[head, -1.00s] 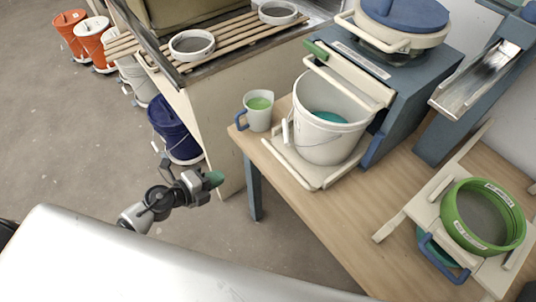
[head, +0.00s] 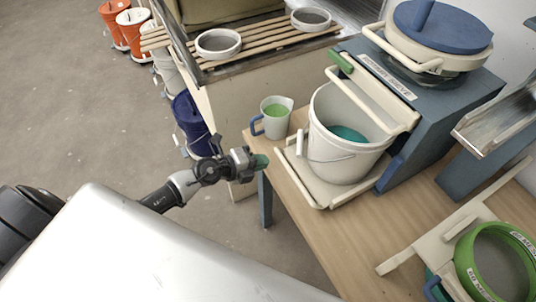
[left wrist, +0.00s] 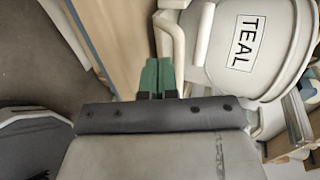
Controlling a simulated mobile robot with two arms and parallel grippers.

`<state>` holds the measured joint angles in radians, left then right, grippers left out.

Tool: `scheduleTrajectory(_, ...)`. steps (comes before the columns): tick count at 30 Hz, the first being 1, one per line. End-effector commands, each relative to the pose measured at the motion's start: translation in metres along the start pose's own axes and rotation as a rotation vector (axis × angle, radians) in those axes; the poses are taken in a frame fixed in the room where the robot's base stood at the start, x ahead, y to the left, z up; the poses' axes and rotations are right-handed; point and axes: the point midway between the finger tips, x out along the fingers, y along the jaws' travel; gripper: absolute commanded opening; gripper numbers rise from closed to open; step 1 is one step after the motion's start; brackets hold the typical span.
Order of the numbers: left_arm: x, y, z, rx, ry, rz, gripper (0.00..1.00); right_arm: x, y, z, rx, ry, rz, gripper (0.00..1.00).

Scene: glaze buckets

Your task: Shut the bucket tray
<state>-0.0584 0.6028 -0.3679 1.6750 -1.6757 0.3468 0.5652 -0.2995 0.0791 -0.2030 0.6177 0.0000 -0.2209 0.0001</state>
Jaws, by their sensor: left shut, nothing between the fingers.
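The cream bucket tray (head: 322,195) sticks out from the blue-grey machine (head: 440,125) over the wooden table. A white bucket (head: 340,160) with teal glaze stands upright on it. In the left wrist view the bucket (left wrist: 290,70) shows a TEAL label, and a cream part of the tray (left wrist: 165,32) lies just ahead of the fingers. My left gripper (head: 261,161) is shut and empty at the table's left edge, left of the tray and apart from it in the head view. Its green fingertips also show in the left wrist view (left wrist: 157,75). My right gripper is out of view.
A cup of green glaze (head: 272,118) stands close behind my left gripper on the table (head: 345,250). A cream frame (head: 430,248) and a green sieve (head: 468,270) are at the right. A dark blue bucket (head: 190,125) stands on the floor.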

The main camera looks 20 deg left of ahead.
Motion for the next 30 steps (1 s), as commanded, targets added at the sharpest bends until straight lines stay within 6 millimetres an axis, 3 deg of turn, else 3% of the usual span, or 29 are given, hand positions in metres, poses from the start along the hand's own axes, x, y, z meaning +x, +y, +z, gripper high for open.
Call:
scheduleTrajectory(6, 0.017, -0.013, 0.0, -0.001, 0.0, 0.001, 0.0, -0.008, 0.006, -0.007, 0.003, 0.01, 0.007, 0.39)
scheduleTrajectory(20, 0.023, -0.016, 0.001, -0.002, -0.001, 0.0, 0.0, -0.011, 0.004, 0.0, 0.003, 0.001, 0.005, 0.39)
scheduleTrajectory(30, 0.083, -0.041, 0.001, -0.003, -0.002, -0.001, 0.0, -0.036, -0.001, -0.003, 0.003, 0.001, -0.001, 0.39)
